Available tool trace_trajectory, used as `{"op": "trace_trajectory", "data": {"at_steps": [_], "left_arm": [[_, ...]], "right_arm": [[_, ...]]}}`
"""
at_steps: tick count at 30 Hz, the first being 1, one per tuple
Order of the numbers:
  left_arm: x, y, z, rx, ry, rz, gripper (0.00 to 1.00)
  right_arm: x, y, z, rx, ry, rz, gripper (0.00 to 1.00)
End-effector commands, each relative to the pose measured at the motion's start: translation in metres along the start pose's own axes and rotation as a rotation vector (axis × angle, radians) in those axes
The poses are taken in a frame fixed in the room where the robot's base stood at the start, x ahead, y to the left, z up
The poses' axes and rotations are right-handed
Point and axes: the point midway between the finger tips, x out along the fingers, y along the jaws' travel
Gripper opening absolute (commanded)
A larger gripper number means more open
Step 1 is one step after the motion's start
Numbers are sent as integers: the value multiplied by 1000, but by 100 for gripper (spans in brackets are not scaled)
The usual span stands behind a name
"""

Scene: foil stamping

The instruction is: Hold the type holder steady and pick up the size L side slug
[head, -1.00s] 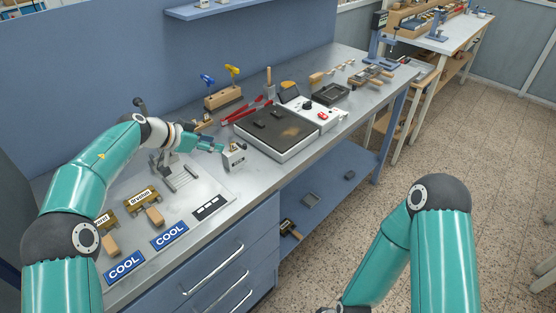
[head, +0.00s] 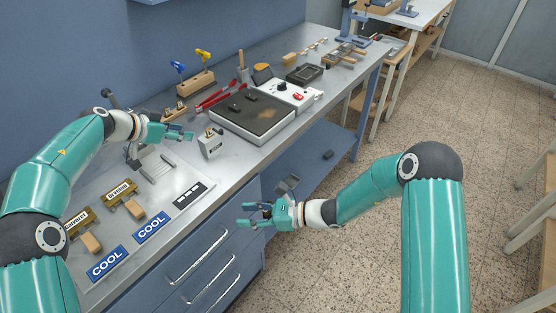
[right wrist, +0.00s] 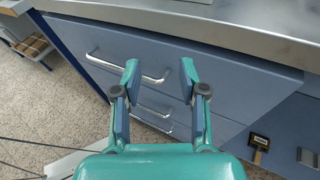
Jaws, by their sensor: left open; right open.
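My left gripper (head: 188,134) is open above the bench, just left of a small grey metal box (head: 211,144). A grey metal fixture with two rails (head: 158,166) stands below and left of it; I cannot tell whether this is the type holder. A black strip with white squares (head: 190,194) lies near the bench's front edge; I cannot make out a size L side slug. My right gripper (head: 242,215) is open and empty in front of the drawers, beyond the bench edge. In the right wrist view its spread fingers (right wrist: 158,72) have nothing between them.
Two labelled brown blocks (head: 124,188) and two blue COOL plates (head: 108,263) lie at the front left. A hot plate (head: 251,118) stands beyond the grey box. Drawer handles (head: 197,257) stick out below the bench edge.

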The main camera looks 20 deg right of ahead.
Motion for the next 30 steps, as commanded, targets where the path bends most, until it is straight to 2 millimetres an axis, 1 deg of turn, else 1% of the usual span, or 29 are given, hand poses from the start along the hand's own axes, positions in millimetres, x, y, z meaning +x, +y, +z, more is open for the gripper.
{"op": "trace_trajectory", "data": {"at_steps": [1, 3, 6, 9, 10, 12, 14, 17, 20, 23, 30], "left_arm": [[0, 0, 0, 0, 0, 0, 42], [0, 0, 0, 0, 0, 0, 42], [0, 0, 0, 0, 0, 0, 42], [0, 0, 0, 0, 0, 0, 42], [0, 0, 0, 0, 0, 0, 42], [0, 0, 0, 0, 0, 0, 42], [0, 0, 0, 0, 0, 0, 42], [0, 0, 0, 0, 0, 0, 42], [0, 0, 0, 0, 0, 0, 42], [0, 0, 0, 0, 0, 0, 42], [0, 0, 0, 1, 0, 1, 42]], "right_arm": [[-5, -25, 18, 13, -60, -68, 42], [-14, -54, 39, 27, -134, -152, 42], [-29, -88, 64, 33, -216, -251, 42], [-44, -115, 78, 28, -258, -328, 42], [-49, -121, 82, 25, -265, -345, 42], [-56, -130, 86, 12, -273, -370, 42], [-61, -134, 88, 6, -273, -380, 42], [-62, -138, 88, 6, -272, -387, 42], [-54, -141, 90, 6, -271, -386, 42], [-40, -145, 93, 7, -270, -385, 42], [1, -163, 105, 6, -270, -384, 42]]}}
